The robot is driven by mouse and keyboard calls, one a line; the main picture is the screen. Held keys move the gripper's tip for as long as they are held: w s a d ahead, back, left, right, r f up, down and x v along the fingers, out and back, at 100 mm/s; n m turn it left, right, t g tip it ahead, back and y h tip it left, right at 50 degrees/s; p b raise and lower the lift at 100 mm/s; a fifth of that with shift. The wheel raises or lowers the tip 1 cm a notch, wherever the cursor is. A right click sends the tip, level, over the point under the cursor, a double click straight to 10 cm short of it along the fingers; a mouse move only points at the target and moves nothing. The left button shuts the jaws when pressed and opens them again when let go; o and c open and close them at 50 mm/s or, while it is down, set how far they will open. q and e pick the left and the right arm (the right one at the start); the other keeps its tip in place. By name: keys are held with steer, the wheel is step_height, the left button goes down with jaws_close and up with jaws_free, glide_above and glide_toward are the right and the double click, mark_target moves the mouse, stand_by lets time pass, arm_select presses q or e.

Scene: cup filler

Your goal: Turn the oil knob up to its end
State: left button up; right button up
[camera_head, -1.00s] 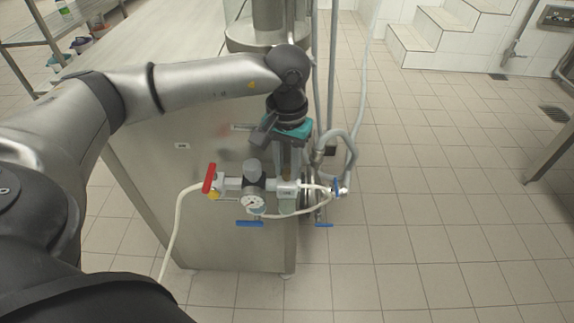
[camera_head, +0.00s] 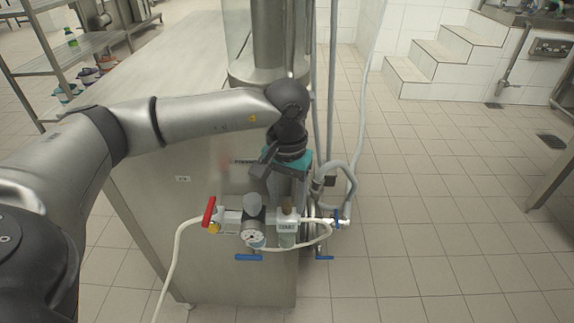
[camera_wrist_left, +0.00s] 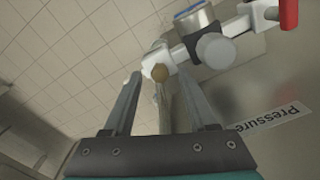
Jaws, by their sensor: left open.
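The oil knob (camera_head: 287,203) is a small brass-coloured knob on top of the pale oil unit (camera_head: 287,227), at the side of the steel machine. In the left wrist view the knob (camera_wrist_left: 160,73) shows between my left gripper's two fingers, toward their tips. My left gripper (camera_head: 284,172) is open and empty, above the oil unit in the head view. The two fingers (camera_wrist_left: 158,80) stand well apart, with the knob seen clear of both. I cannot tell the exact height gap. My right gripper is not in view.
Beside the oil unit is a grey regulator knob (camera_head: 252,201) with a gauge (camera_head: 251,237). A red valve handle (camera_head: 209,211) is to its left, and a blue handle (camera_head: 249,257) below. Grey hoses (camera_head: 352,180) run on the right. Open tiled floor lies beyond.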

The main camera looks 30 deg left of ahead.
mark_target(287, 205)
arm_select(q)
step_height(287, 205, up, 14)
steer(key=p, duration=0.4)
steer(key=shift+r, duration=0.25)
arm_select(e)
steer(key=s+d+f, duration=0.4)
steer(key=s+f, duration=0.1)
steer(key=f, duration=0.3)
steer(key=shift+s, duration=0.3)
